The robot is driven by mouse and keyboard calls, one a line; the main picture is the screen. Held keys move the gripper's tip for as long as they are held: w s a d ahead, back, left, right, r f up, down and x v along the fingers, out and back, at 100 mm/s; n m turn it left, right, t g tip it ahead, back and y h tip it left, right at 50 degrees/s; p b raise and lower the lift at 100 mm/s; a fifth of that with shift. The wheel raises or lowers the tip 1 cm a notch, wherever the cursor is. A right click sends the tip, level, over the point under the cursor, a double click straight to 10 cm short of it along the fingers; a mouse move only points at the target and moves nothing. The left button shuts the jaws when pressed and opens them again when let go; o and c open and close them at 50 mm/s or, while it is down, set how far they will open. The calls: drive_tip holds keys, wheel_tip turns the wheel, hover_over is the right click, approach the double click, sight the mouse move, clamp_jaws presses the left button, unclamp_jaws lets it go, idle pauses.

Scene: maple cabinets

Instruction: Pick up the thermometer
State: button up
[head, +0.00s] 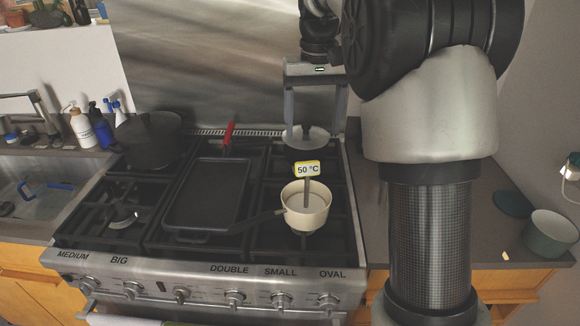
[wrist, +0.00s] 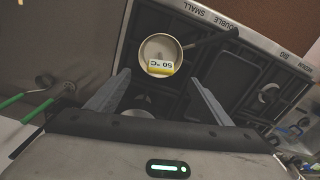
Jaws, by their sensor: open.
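The thermometer (head: 307,170) has a white and yellow display reading 50 °C and a thin grey stem. It stands in a small cream saucepan (head: 305,213) with a dark handle, on the front right of the stove. In the wrist view the thermometer display (wrist: 159,67) lies over the near rim of the saucepan (wrist: 152,48). My gripper (head: 315,138) is open and empty, behind and above the thermometer in the head view. In the wrist view its fingers (wrist: 158,82) are spread to either side, with the display beyond them and between.
A small pot with a lid (head: 300,138) stands on the rear right burner, near my fingers. A dark griddle pan (head: 205,193) lies at the stove's middle, and a dark pot (head: 148,137) at its rear left. Bottles (head: 82,127) stand by the sink. A green pot (head: 549,236) is on the right counter.

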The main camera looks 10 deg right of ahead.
sight(309, 165)
drive_tip(key=f, duration=0.8)
drive_tip(key=w+f, duration=0.1)
drive_tip(key=f, duration=0.4)
drive_tip(key=shift+w+a+b, duration=0.1)
drive_tip(key=shift+b, duration=0.2)
drive_tip(key=shift+w+a+f, duration=0.1)
drive_tip(key=shift+a+f, duration=0.05)
drive_tip(key=shift+f, duration=2.55)
